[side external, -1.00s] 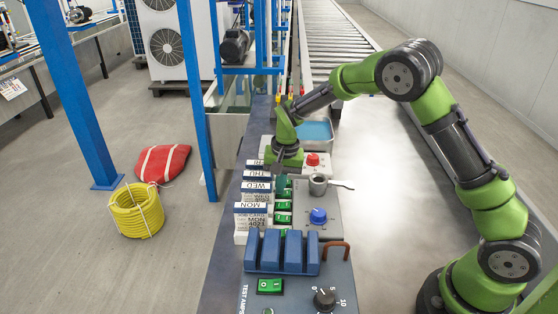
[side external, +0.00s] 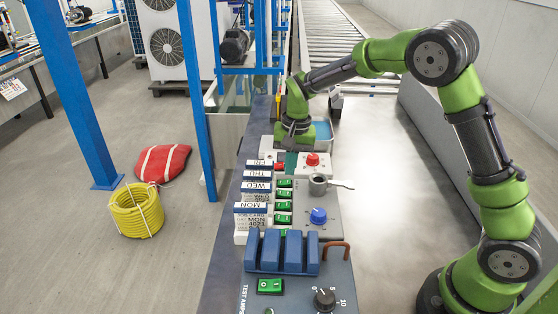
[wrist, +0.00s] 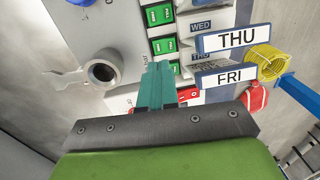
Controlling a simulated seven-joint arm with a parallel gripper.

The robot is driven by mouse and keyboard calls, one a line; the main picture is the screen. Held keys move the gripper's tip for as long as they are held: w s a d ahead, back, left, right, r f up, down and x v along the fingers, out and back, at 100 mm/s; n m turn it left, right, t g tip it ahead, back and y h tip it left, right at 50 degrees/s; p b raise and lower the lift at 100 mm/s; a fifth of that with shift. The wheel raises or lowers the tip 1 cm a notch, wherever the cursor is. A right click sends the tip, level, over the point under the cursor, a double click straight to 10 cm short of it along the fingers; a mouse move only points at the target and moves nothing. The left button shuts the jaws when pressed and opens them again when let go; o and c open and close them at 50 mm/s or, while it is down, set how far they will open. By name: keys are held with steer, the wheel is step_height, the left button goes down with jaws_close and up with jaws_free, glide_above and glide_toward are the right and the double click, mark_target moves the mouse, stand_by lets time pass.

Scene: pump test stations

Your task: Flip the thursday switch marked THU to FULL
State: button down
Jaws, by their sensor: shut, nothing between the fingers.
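My gripper (wrist: 157,72) is shut and empty, with teal fingers. In the wrist view its tips are beside the green THU switch (wrist: 174,67), partly covering it; I cannot tell whether they touch. The side view shows this switch (side external: 285,183) as green, in the row of the THU card (side external: 258,174). The THU card also shows large in the wrist view (wrist: 231,38). My gripper (side external: 290,165) is at the far end of the switch column there. The switch's lettering and tilt are not readable.
Several green switches (side external: 284,206) line the panel toward the camera. A red switch (side external: 279,167) lies in the FRI row. A metal cup with a handle (side external: 318,184), red button (side external: 312,159) and blue knob (side external: 318,216) are to the right. Day cards stand left.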

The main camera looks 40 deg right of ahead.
step_height(320, 180, up, 8)
steer(key=f, duration=0.1)
glide_above(279, 192)
steer(key=s+d, duration=0.3)
steer(key=shift+w+a+r, duration=0.1)
steer(key=shift+a+r, duration=0.05)
steer(key=shift+r, duration=0.05)
steer(key=shift+w+a+r+t, duration=0.15)
steer(key=shift+w+a+t, duration=0.15)
steer(key=shift+w+a, duration=0.25)
steer(key=f, duration=0.4)
steer(key=w+f, duration=0.1)
steer(key=f, duration=0.4)
steer(key=a+f, duration=0.1)
steer(key=f, duration=0.4)
steer(key=shift+w+a, duration=0.1)
steer(key=shift+w, duration=0.1)
